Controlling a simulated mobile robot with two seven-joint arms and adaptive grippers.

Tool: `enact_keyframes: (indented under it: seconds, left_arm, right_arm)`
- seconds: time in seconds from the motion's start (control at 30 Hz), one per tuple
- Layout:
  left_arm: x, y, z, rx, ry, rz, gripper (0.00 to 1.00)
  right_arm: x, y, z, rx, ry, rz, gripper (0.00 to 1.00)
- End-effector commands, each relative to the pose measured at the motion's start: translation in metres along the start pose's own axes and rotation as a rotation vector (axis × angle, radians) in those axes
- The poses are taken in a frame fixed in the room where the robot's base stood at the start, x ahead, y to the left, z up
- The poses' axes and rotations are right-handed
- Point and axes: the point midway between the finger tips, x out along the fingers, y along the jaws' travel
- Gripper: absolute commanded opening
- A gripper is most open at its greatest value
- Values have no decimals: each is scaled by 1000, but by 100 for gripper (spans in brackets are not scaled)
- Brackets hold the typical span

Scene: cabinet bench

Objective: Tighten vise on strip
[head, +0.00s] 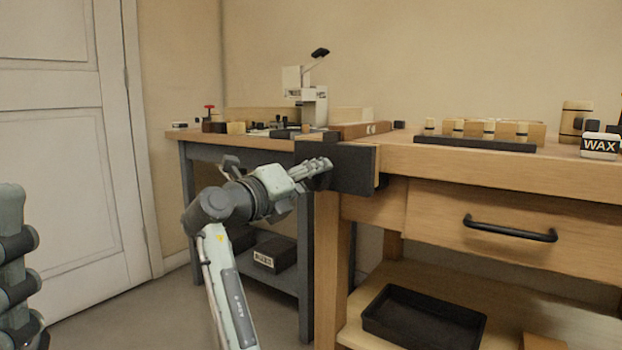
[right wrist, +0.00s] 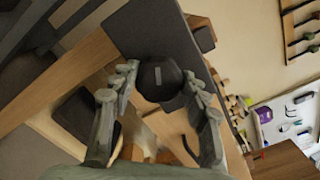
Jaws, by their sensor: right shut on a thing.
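The vise's dark front jaw (head: 352,166) is at the left end of the wooden bench. My right gripper (head: 320,169) reaches it from the left. In the right wrist view, its fingers stand on either side of the vise's dark round knob (right wrist: 157,76), shut on it. A reddish-brown wooden piece (head: 362,129) with a small light label lies on the bench top behind the jaw. I cannot tell whether it is the strip or whether the jaw touches it. My left gripper is out of view.
A drawer with a black handle (head: 510,229) is under the wooden bench (head: 470,165). A black tray (head: 424,318) is on the lower shelf. A WAX tin (head: 600,146) and a rack of wooden-handled tools (head: 475,144) stand on top. A grey-legged table with a small press (head: 312,103) is behind.

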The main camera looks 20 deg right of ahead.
Motion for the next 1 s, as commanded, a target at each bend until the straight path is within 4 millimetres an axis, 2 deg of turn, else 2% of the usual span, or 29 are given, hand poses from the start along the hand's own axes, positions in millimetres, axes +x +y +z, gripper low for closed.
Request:
enact_keyframes:
  seconds: [0.03,0.07,0.2,0.5,0.63,0.77,1.0]
  left_arm:
    - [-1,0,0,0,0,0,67]
    - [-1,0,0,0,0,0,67]
    - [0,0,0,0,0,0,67]
    - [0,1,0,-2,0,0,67]
    - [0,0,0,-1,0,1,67]
    - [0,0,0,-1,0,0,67]
    - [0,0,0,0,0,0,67]
  right_arm:
    - [-4,4,-1,1,5,9,17]
    - [-4,4,-1,1,6,9,49]
    - [-3,3,-1,0,5,7,67]
    - [-2,1,-1,-1,4,3,67]
    - [-11,1,0,-2,1,3,67]
    - [-34,1,0,-1,1,3,67]
    - [-86,1,0,0,1,4,67]
